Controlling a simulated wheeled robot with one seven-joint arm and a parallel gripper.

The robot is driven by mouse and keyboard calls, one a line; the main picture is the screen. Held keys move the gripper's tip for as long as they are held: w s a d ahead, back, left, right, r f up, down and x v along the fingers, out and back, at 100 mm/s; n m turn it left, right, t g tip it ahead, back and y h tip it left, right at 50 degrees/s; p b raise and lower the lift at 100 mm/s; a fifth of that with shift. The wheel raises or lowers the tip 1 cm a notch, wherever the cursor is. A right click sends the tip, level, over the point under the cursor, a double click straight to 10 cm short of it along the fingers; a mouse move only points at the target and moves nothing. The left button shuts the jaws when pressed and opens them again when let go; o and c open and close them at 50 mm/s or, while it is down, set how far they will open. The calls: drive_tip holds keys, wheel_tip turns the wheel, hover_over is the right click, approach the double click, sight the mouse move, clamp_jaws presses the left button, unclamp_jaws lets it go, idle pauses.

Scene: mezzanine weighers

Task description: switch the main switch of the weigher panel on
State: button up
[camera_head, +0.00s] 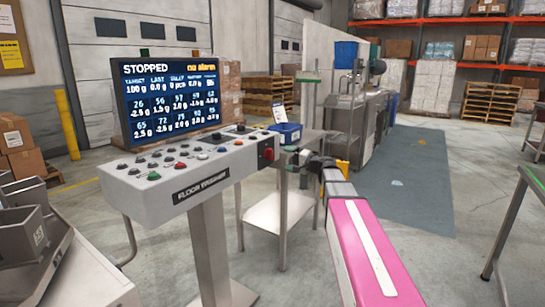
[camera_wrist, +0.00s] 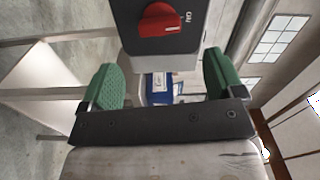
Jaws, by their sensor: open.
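The weigher panel (camera_head: 190,175) is a pale grey console on a post, labelled floor weigher. Its screen (camera_head: 170,100) is lit and reads STOPPED and "no alarm". The main switch (camera_head: 268,154) is a red rotary knob on the panel's right end face. In the wrist view the red knob (camera_wrist: 160,22) sits on a dark plate, with ON printed to its right; its white pointer mark is small. My gripper (camera_wrist: 162,80) is open and empty, its two green pads apart, with the knob ahead of them and not touched. In the head view my gripper (camera_head: 298,157) is just right of the switch.
Several coloured buttons cover the panel's top. A blue bin (camera_head: 287,132) stands on a steel table (camera_head: 275,212) behind the panel's right end. A steel bench (camera_head: 372,120) stands further back. A grey weighing machine (camera_head: 40,245) is at front left.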

sight(272, 155)
drive_tip(key=x, duration=0.8)
drive_tip(key=shift+w+a, duration=0.25)
drive_tip(key=shift+a, duration=0.05)
drive_tip(key=c, duration=0.9)
